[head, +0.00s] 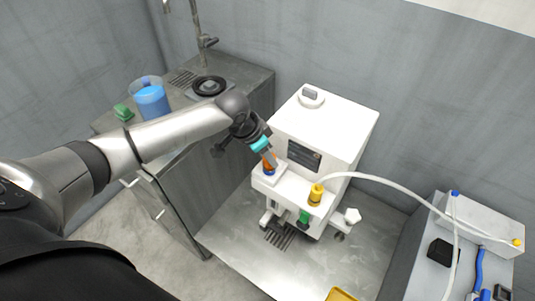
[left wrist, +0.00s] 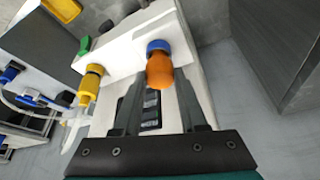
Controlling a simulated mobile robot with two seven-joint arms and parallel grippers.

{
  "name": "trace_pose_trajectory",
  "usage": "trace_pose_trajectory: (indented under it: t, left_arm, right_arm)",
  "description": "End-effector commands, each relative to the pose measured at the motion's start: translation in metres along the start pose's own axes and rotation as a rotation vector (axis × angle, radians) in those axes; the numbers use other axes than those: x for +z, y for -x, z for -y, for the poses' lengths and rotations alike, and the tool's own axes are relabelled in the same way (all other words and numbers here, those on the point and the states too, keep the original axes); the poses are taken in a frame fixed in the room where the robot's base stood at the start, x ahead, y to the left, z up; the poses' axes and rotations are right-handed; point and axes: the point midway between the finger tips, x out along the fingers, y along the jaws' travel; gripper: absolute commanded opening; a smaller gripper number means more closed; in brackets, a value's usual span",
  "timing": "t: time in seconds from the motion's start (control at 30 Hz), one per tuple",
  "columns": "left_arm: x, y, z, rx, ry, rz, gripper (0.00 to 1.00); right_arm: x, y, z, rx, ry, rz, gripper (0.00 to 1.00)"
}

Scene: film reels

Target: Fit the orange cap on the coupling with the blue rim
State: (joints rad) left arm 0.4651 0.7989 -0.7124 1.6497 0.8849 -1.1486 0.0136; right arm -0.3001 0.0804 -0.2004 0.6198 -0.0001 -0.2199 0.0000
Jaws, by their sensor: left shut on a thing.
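The orange cap (head: 269,162) is between the fingers of my left gripper (head: 268,155), which is shut on it. The cap also shows large in the left wrist view (left wrist: 160,71). The coupling's blue rim (left wrist: 158,46) is directly beyond the cap there, lined up with it; they look touching or nearly so. In the head view the blue rim (head: 268,172) shows just below the cap, on the white machine's front ledge. I cannot tell whether the cap is fully seated. My right gripper is in neither view.
A yellow fitting (head: 316,193) with a white hose (head: 385,182) sits right of the blue-rimmed coupling, and a green part (head: 304,216) is below. A beaker of blue liquid (head: 151,100) and a green block (head: 122,113) stand at left.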

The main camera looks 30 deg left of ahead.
Motion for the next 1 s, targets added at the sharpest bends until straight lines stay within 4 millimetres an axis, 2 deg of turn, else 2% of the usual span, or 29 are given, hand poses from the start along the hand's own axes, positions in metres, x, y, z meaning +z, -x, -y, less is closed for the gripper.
trace_pose_trajectory:
  t: [0.47, 0.5, 0.6, 0.87, 1.0]
  left_arm:
    - [0.004, -0.009, 0.0, 0.0, 0.0, 0.001, 0.0]
    - [0.004, -0.009, 0.0, 0.0, 0.0, 0.0, 0.44]
    - [0.004, -0.009, 0.0, 0.0, 0.0, 0.0, 0.54]
    - [0.004, -0.008, 0.0, 0.0, 0.0, 0.001, 0.54]
    - [0.003, 0.001, 0.0, 0.0, 0.0, 0.001, 0.54]
  right_arm:
    - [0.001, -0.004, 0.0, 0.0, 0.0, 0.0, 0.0]
    - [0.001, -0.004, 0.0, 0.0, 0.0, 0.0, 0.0]
    - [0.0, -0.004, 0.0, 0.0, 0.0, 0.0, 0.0]
    - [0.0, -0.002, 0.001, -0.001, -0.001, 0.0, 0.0]
    - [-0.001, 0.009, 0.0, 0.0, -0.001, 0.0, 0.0]
